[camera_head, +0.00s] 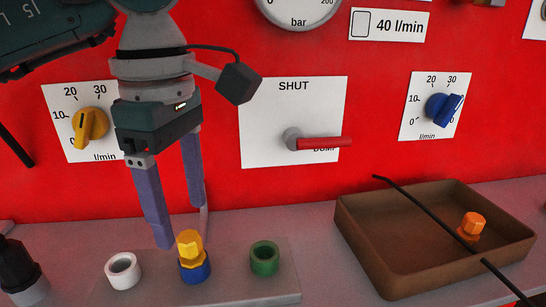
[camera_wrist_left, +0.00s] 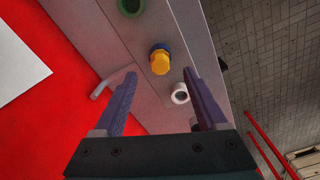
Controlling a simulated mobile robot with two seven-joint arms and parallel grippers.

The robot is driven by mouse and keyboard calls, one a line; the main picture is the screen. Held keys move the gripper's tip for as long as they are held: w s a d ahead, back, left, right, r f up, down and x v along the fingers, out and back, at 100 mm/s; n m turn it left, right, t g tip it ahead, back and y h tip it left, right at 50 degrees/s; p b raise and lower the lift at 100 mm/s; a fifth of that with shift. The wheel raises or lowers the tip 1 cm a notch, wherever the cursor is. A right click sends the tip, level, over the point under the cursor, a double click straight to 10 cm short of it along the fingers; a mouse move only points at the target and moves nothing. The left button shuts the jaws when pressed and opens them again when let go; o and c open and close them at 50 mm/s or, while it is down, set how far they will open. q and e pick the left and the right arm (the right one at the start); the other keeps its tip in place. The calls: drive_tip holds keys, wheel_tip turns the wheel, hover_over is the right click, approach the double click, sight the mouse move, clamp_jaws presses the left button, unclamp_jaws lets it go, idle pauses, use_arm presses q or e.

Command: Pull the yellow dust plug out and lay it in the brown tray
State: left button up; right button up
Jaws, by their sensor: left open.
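The yellow dust plug (camera_head: 189,243) sits upright in a blue ring socket (camera_head: 196,270) on the grey ledge. It also shows in the left wrist view (camera_wrist_left: 160,65), with the blue rim behind it. My left gripper (camera_head: 184,226) points down at the plug with its two purple fingers apart and nothing between them that it grips. In the wrist view the plug appears between and just beyond the fingertips (camera_wrist_left: 160,76), with a gap on each side. The brown tray (camera_head: 362,240) stands on the ledge at the right and holds an orange plug (camera_head: 472,224). My right gripper is not in view.
A white ring socket (camera_head: 122,270) and a green ring socket (camera_head: 264,258) flank the blue one. A red lever (camera_head: 325,143) juts from the red panel. A thin black rod (camera_head: 415,204) crosses over the tray. The tray's left part looks empty.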

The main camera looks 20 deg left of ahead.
sight(187, 237)
use_arm(q)
drive_tip(key=shift+f, duration=2.8)
clamp_jaws()
drive_tip(key=c, duration=0.6)
unclamp_jaws()
clamp_jaws()
drive_tip(key=shift+r, duration=0.15)
drive_tip(key=shift+r+p, duration=1.3)
drive_tip(key=shift+r, duration=0.3)
